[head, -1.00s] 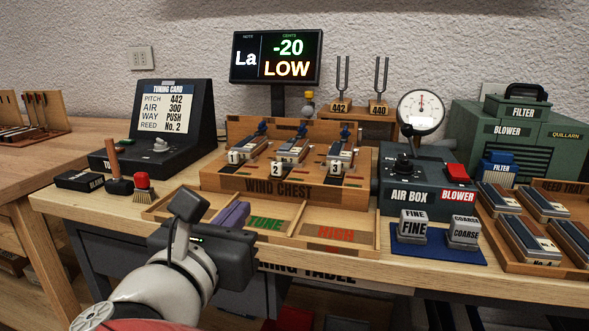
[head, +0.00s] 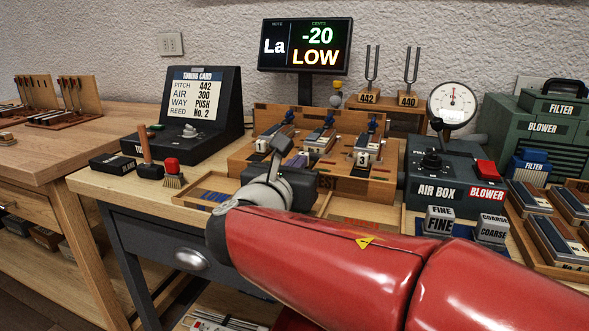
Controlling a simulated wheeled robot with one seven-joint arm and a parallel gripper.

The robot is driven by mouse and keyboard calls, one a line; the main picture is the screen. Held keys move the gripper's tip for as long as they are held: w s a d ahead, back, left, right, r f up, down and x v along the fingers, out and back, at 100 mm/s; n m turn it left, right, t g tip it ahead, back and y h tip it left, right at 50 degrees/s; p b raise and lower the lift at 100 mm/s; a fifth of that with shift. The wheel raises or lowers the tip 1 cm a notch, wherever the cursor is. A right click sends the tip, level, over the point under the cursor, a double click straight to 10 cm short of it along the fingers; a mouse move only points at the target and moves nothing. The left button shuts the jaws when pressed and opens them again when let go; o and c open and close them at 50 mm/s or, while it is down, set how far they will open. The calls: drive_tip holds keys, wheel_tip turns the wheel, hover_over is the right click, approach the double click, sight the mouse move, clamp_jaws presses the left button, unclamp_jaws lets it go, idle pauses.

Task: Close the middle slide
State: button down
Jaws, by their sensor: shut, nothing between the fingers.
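The wind chest (head: 345,185) is a wooden box with three slide units, each with a blue knob at the back. The middle slide (head: 318,138) lies between the left one and the one marked 3 (head: 362,158). Its blue knob (head: 328,121) is visible, but its front end and number are partly hidden by my wrist. My gripper (head: 292,187) is in front of the chest, at its left-centre, pointing away from the camera. Its fingertips are hidden behind its own body. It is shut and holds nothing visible. I cannot tell whether it touches the slide.
The display (head: 305,46) reads La, -20, LOW. The air box (head: 433,180) with its gauge stands right of the chest. A brush (head: 173,173) and a mallet (head: 148,160) stand at left. A low wooden tray (head: 205,189) lies in front, mostly covered by my arm.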

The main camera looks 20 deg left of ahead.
sight(304, 153)
drive_tip(key=shift+w, duration=0.1)
drive_tip(key=w, duration=0.3)
drive_tip(key=shift+w+d, duration=0.15)
drive_tip(key=shift+w, duration=0.1)
drive_tip(key=shift+w+r, duration=0.1)
drive_tip(key=shift+w, duration=0.1)
drive_tip(key=shift+d, duration=0.1)
